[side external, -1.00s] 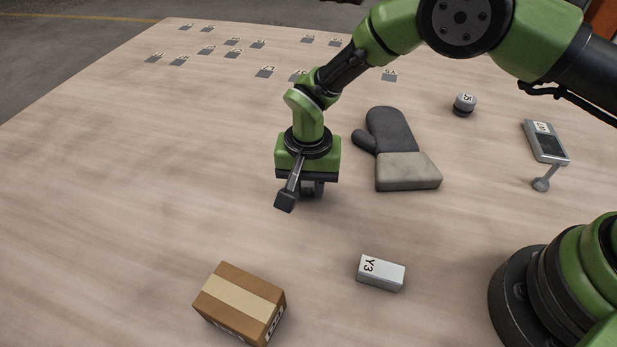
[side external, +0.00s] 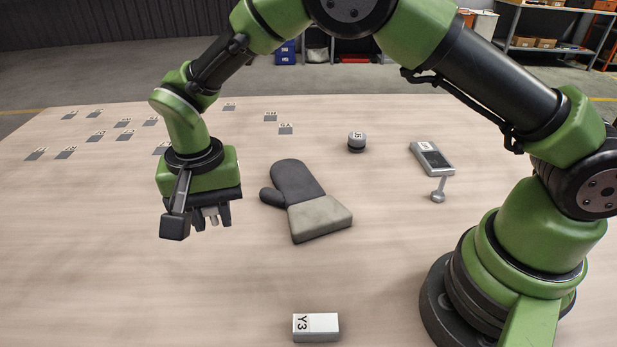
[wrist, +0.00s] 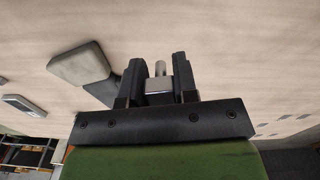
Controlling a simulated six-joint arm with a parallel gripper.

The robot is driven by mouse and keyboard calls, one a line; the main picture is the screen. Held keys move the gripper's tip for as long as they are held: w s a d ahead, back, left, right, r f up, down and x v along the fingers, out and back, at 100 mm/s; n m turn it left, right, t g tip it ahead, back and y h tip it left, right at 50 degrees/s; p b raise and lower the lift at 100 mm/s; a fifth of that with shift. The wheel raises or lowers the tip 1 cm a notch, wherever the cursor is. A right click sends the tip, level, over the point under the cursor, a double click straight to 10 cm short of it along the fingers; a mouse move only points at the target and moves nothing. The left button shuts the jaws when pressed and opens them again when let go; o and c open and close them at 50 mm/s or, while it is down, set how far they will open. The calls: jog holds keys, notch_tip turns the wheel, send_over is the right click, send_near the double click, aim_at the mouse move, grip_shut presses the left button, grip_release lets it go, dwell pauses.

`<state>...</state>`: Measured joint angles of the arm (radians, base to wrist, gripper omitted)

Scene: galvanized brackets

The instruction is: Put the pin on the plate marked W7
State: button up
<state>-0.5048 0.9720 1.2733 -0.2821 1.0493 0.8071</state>
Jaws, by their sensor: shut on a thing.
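My gripper (side external: 211,218) is over the left part of the table, left of the oven mitt. In the wrist view my gripper (wrist: 159,88) has its jaws on either side of a light grey metal pin (wrist: 160,70) with a wider block-like part. The pin (side external: 212,213) shows small between the fingers in the side view, apparently clear of the table. Several small dark grey plates with pale labels lie at the back left, such as one plate (side external: 96,136) and another (side external: 36,154). I cannot read W7 on any of them.
A dark oven mitt (side external: 297,184) with a grey cuff lies right of my gripper. A white Y3 box (side external: 317,327) is at the front. The left front table is clear.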

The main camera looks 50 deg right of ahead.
jog(key=w+d+m, duration=0.3)
jog(key=d, duration=0.5)
jog(key=w+d+m, duration=0.2)
jog(key=d+m, duration=0.1)
jog(key=d, duration=0.6)
jog(key=m, duration=1.4)
send_over(430, 155)
notch_tip(430, 155, down, 4)
jog(key=shift+d+r, duration=0.1)
jog(key=shift+f, duration=2.05)
